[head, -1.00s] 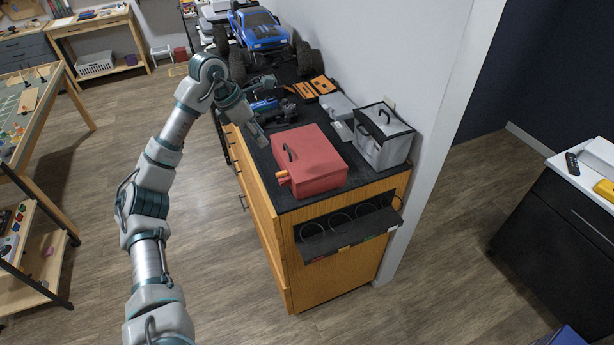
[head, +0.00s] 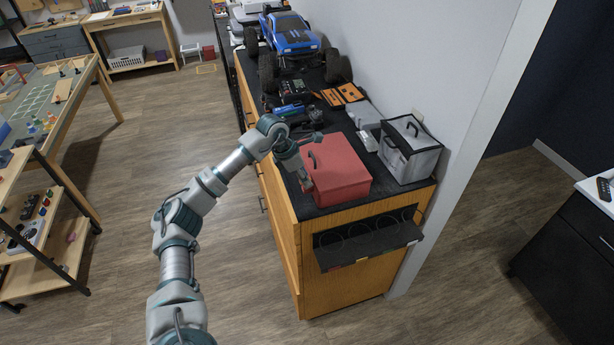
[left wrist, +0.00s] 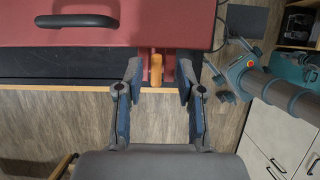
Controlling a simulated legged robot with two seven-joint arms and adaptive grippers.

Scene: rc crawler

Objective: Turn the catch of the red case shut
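The red case (head: 336,172) lies closed on the dark top of the wooden cabinet, with a black handle on its lid. It fills the top of the left wrist view (left wrist: 150,38). Its orange catch (left wrist: 156,70) sticks out from the case's front side in that view. My left gripper (head: 304,180) is at the left side of the case in the head view, covering the catch there. In the left wrist view its fingers (left wrist: 159,66) are open, one on each side of the catch, with gaps visible. What looks like my right gripper (left wrist: 226,84) shows at the right, its opening unclear.
A grey case (head: 410,150) stands beside the red case, near the wall. Behind are orange-black items (head: 342,95) and a blue toy truck (head: 290,38). A dark shelf (head: 365,242) juts from the cabinet end. The floor left of the cabinet is clear.

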